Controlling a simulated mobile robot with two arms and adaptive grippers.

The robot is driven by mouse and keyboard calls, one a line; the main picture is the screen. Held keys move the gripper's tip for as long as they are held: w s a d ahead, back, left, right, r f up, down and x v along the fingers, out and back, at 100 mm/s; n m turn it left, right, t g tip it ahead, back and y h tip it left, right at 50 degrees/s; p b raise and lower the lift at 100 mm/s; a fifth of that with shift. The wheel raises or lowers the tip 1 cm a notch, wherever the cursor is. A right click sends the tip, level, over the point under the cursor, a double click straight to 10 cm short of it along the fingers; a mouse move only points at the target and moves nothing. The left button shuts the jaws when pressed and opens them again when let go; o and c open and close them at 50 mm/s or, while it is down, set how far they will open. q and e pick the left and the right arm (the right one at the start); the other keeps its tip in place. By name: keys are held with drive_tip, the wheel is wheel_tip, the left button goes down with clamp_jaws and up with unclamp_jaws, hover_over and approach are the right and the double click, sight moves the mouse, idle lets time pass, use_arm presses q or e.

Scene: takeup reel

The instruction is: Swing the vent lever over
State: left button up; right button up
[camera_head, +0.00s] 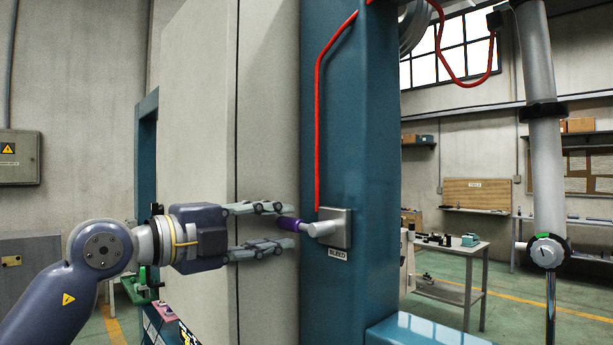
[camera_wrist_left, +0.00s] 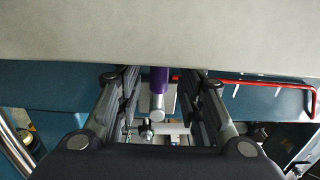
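The vent lever has a purple grip (camera_head: 287,223) and a silver hub (camera_head: 322,228) on a square metal plate (camera_head: 341,221) labelled BLEED, on a blue column. The lever points left, roughly level. My left gripper (camera_head: 287,226) is open, with one finger above and one below the purple grip in the head view. In the left wrist view the purple grip (camera_wrist_left: 160,79) shows between the two spread fingers, with a gap on each side. Whether a finger touches it I cannot tell. My right gripper is not in view.
The blue column (camera_head: 355,120) carries a red pipe (camera_head: 317,130) running down to the plate. A pale panel (camera_head: 268,110) stands directly left of the column. A grey cylinder (camera_head: 540,90) with a dial (camera_head: 546,252) hangs at right. A workbench (camera_head: 455,265) stands behind.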

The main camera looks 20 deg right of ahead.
use_arm(q)
drive_tip(key=shift+w+d+r, duration=0.15)
drive_tip(key=shift+w+d, duration=0.1)
drive_tip(key=shift+d, duration=0.4)
drive_tip(key=shift+f, duration=0.2)
drive_tip(key=shift+d, duration=0.1)
drive_tip(key=shift+w+d, duration=0.1)
drive_tip(key=shift+d, duration=0.15)
drive_tip(key=c, duration=0.8)
drive_tip(key=shift+r, duration=0.1)
